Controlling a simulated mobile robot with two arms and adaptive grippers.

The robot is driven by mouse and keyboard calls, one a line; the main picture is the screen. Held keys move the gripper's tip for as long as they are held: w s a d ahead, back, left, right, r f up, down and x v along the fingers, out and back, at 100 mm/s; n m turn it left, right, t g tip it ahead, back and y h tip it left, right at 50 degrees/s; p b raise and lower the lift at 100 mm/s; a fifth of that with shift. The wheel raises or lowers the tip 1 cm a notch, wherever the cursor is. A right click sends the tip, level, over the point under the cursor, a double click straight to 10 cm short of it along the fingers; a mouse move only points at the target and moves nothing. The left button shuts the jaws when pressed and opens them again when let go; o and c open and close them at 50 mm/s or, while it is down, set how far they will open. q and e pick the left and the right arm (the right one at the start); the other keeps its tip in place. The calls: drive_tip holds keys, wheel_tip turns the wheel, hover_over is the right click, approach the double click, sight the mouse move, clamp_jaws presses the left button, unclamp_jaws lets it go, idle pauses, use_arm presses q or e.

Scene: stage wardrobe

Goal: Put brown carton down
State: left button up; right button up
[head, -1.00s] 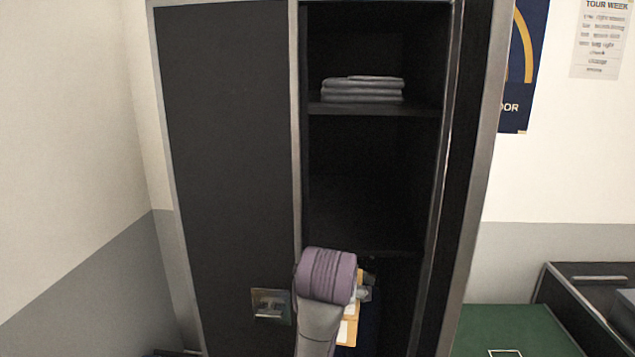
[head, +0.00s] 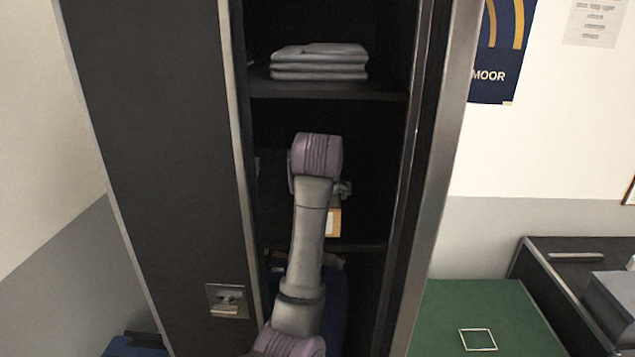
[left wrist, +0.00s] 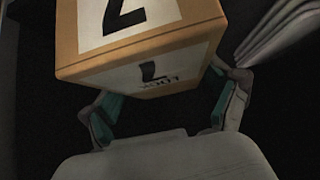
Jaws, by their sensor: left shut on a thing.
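The brown carton (head: 334,222) shows as a small orange-brown strip with a white label, mostly hidden behind my left arm in the head view. It is at the wardrobe's middle compartment, just above the lower shelf (head: 365,246); I cannot tell whether it touches the shelf. In the left wrist view the carton (left wrist: 150,50) fills the upper middle, with white labels marked 7. My left gripper (left wrist: 165,104) is shut on it, one teal-padded finger on each side. My right gripper is in neither view.
Folded grey cloth (head: 319,62) lies on the upper shelf (head: 330,90). A pale layered thing (left wrist: 280,35) is near the carton's right in the left wrist view.

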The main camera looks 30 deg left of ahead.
use_arm(q)
drive_tip(key=w+a, duration=0.1)
drive_tip(key=w, duration=0.2)
drive_tip(key=w+a, duration=0.1)
drive_tip(key=w, duration=0.1)
drive_tip(key=shift+a, duration=0.3)
drive_tip(key=shift+w+r+x, duration=0.15)
drive_tip(key=shift+x, duration=1)
drive_tip(key=shift+w+r+x, duration=0.1)
drive_tip(key=shift+x, duration=1.05)
drive_tip(key=shift+w+r+x, duration=0.15)
drive_tip(key=shift+x, duration=0.95)
drive_tip(key=shift+a, duration=0.15)
drive_tip(key=o, duration=1.1)
drive_tip(key=shift+f, duration=0.1)
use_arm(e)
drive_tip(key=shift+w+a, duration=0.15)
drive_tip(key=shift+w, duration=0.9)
use_arm(q)
drive_tip(key=shift+o, duration=0.2)
